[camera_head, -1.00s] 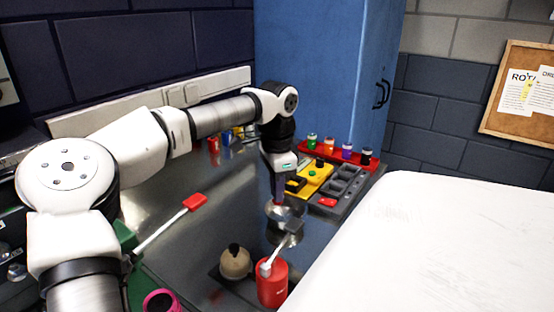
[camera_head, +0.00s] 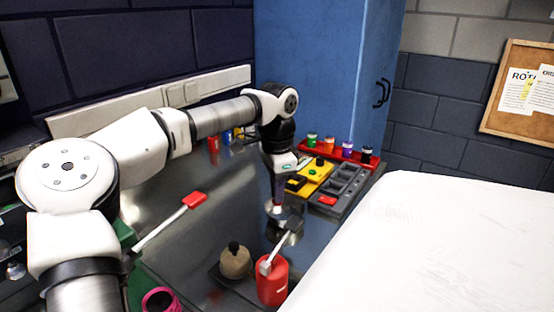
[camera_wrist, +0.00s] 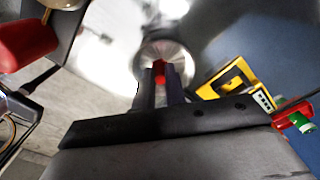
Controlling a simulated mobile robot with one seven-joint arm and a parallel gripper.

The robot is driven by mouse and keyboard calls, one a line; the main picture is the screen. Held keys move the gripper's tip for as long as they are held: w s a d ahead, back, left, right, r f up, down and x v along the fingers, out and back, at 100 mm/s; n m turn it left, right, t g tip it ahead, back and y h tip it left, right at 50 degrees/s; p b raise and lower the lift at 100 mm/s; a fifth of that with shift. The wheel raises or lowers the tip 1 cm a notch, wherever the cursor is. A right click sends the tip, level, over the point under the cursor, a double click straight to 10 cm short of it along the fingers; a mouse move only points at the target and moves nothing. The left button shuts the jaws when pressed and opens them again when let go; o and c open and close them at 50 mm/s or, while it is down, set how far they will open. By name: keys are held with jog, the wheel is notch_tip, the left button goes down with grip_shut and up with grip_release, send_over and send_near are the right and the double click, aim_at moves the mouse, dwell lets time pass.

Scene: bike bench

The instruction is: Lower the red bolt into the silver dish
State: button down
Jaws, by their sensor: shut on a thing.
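My gripper (camera_head: 277,205) points down over the silver dish (camera_head: 291,210) on the metal bench. In the wrist view its two fingers (camera_wrist: 160,80) are shut on the red bolt (camera_wrist: 159,68), which shows between the fingertips. The round silver dish (camera_wrist: 178,50) lies beyond and around the bolt in that view. In the head view the bolt is too small to make out clearly at the fingertips. I cannot tell whether the bolt touches the dish.
A red cup (camera_head: 272,285) with a brush stands in front of the dish, beside a beige pot (camera_head: 235,262). A yellow tray (camera_head: 311,178), a grey compartment tray (camera_head: 345,190) and a red rack of small jars (camera_head: 338,154) lie to the right. A red-ended tool (camera_head: 194,200) lies left.

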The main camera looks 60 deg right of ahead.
jog(key=shift+f+b, duration=1.45)
jog(key=shift+f, duration=0.8)
dwell(0.7)
jog(key=c, duration=1.4)
grip_release()
jog(key=shift+o, duration=0.2)
notch_tip(320, 180, up, 14)
jog(key=shift+f, duration=0.1)
